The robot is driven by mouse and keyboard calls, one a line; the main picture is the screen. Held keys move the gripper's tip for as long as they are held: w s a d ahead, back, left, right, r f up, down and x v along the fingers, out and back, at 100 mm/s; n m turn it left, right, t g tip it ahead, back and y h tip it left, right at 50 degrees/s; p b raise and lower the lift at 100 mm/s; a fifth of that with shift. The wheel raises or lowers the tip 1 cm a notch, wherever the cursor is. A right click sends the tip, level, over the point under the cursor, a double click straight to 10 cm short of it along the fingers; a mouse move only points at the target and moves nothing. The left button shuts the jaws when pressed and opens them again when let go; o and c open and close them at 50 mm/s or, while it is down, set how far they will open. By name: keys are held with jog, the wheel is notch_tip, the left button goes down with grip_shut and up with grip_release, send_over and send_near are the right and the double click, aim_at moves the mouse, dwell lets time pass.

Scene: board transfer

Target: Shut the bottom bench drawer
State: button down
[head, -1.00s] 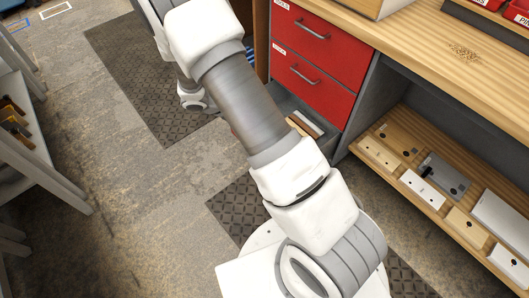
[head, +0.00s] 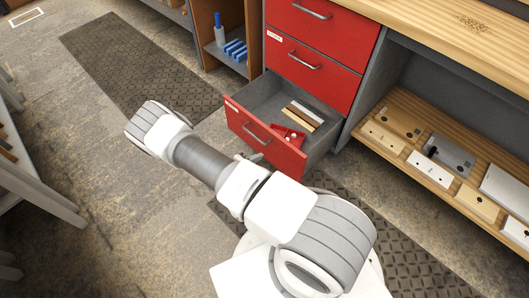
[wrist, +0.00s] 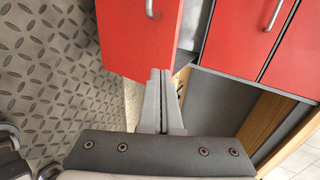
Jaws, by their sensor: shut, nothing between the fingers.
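The bottom bench drawer (head: 262,140) is pulled well out below two other red drawers, its grey inside showing. In it lie several strips (head: 302,116) and a red piece (head: 288,136). In the wrist view its red front (wrist: 135,45) fills the top centre, with a metal handle (wrist: 150,8) at the picture's top edge. My gripper (wrist: 159,75) is shut and empty, its fingertips overlapping the edge of that front. I cannot tell whether they touch it. In the head view, my arm mostly hides the gripper in front of the drawer.
The two upper drawers (head: 310,65) are shut. An open shelf (head: 400,150) with boards is at the right. A cabinet with blue items (head: 235,50) stands behind. Dark mats (head: 140,80) lie on the floor. A grey rack (head: 30,195) stands at the left.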

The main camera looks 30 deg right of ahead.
jog(key=b, duration=0.3)
send_near(283, 143)
notch_tip(283, 143, down, 4)
jog(key=d, duration=0.2)
jog(key=w+d, duration=0.1)
jog(key=shift+w+d+r, duration=0.2)
jog(key=shift+d, duration=0.15)
jog(key=shift+w+d+r, duration=0.1)
jog(key=shift+w+d, duration=0.15)
jog(key=shift+d, duration=0.45)
